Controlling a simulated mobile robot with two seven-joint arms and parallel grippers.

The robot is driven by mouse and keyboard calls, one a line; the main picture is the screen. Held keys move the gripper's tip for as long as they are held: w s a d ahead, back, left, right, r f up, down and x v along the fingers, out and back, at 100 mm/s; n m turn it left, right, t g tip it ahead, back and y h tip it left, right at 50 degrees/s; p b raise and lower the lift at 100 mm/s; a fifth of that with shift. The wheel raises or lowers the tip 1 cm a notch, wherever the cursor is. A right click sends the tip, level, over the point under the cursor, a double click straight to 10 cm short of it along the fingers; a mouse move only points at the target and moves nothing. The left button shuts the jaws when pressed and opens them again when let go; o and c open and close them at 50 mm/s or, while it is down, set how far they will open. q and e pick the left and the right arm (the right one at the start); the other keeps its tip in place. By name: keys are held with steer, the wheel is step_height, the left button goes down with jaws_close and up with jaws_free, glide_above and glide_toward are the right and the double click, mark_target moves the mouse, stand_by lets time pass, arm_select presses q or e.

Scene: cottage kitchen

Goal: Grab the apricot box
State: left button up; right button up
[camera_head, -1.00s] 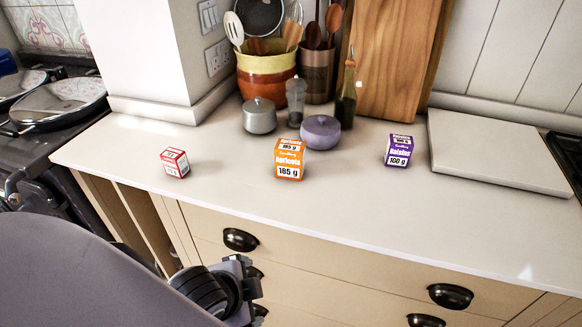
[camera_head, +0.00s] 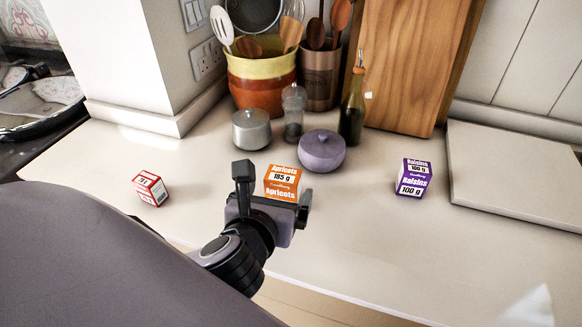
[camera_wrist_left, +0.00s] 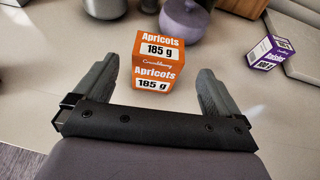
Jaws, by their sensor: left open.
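The orange and white apricot box (camera_head: 283,183) stands upright on the pale counter, its lower part hidden by my left gripper in the head view. My left gripper (camera_head: 272,187) is open in front of the box, with one finger toward each side of it. In the left wrist view the apricot box (camera_wrist_left: 157,62) shows between and just beyond the fingertips of the left gripper (camera_wrist_left: 158,75). I see clear gaps on both sides of the box, so it is not gripped. My right gripper is out of view.
A purple raisins box (camera_head: 413,178) stands to the right and a small red and white box (camera_head: 151,189) to the left. Behind are a purple lidded pot (camera_head: 321,152), a grey pot (camera_head: 251,130), a pepper mill (camera_head: 293,112) and an oil bottle (camera_head: 353,108). A pale board (camera_head: 515,172) lies at right.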

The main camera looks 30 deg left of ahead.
mark_target(286, 178)
arm_select(q)
steer(key=shift+x, duration=4)
steer(key=shift+a, duration=0.15)
steer(key=c, duration=1.2)
